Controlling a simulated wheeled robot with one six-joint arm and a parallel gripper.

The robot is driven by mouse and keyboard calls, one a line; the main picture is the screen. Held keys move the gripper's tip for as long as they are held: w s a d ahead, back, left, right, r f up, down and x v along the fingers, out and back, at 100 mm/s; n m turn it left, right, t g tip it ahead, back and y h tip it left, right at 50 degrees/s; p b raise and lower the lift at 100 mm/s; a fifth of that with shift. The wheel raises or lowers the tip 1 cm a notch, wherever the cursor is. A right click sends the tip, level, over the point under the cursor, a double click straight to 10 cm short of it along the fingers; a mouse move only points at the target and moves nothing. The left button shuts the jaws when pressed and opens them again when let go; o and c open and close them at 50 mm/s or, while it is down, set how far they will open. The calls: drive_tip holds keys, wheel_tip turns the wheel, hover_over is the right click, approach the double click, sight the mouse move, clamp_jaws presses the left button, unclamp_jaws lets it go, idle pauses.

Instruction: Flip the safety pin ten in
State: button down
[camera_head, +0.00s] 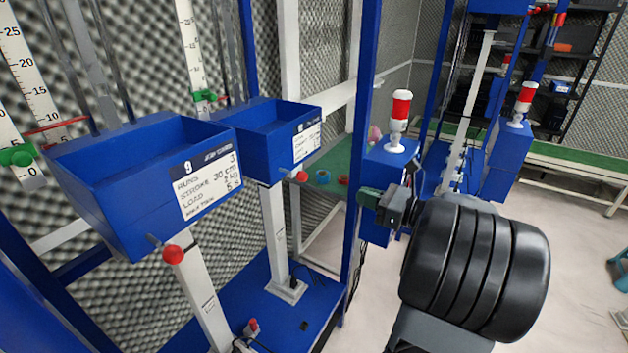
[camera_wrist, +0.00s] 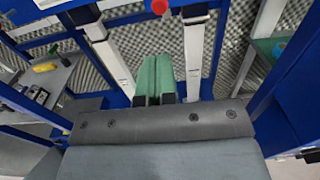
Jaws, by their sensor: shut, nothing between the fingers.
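A blue tray box (camera_head: 140,200) with a label reading 9 stands at the left, and a red-knobbed pin (camera_head: 173,254) sticks out below it. A second blue box (camera_head: 268,150) stands farther back; its label number is too small to read. A red-knobbed pin (camera_head: 302,176) shows at its lower front corner. My gripper (camera_head: 366,198) is to the right of that pin, apart from it, in front of a blue post. In the wrist view my green fingers (camera_wrist: 154,78) are together and empty. A red knob (camera_wrist: 159,6) shows at the top edge there; I cannot tell which pin it is.
A blue upright post (camera_head: 362,120) stands between the second box and my arm. A blue cabinet with a red and white beacon (camera_head: 400,108) is behind my gripper. White columns (camera_head: 275,235) rise from a blue base plate. Pale floor (camera_head: 590,250) is open at the right.

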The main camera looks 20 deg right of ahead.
sight(307, 177)
drive_tip(key=shift+w+a, duration=0.1)
drive_tip(key=p+x, duration=0.3)
drive_tip(key=x, duration=1)
drive_tip(key=shift+w+a, duration=0.3)
